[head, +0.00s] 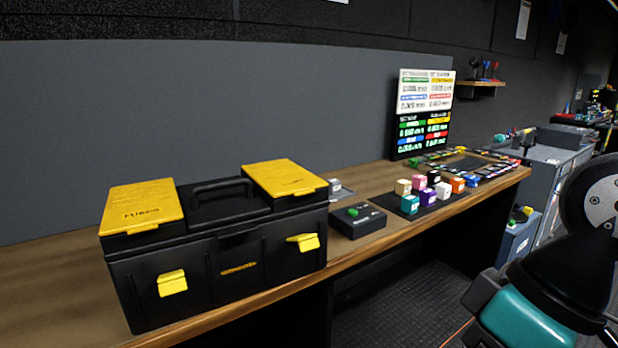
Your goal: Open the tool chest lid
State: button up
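The tool chest (222,265) is a black box on the wooden bench at the left of the head view. Its lid (215,205) is down, with two yellow panels on top and a black carry handle (220,186) between them. Two yellow latches are on the front: the left latch (172,283) lies flat against the front or nearly so, and the right latch (303,242) sticks outward at an angle. My arm shows at the right edge, well apart from the chest. My gripper is not in view.
On the wooden bench (375,249), right of the chest, are a black box with a green button (358,219) and several coloured cubes (428,190). A sign panel (423,112) stands behind. A grey wall runs behind the chest. Grey cabinets (540,185) stand at the right.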

aim_at(222, 207)
jog(key=u, duration=0.5)
jog(key=k, duration=0.55)
jog(key=u, duration=0.95)
jog(key=i, duration=1.1)
jog(key=z, duration=0.95)
jog(key=i, duration=0.55)
jog(key=z, duration=0.5)
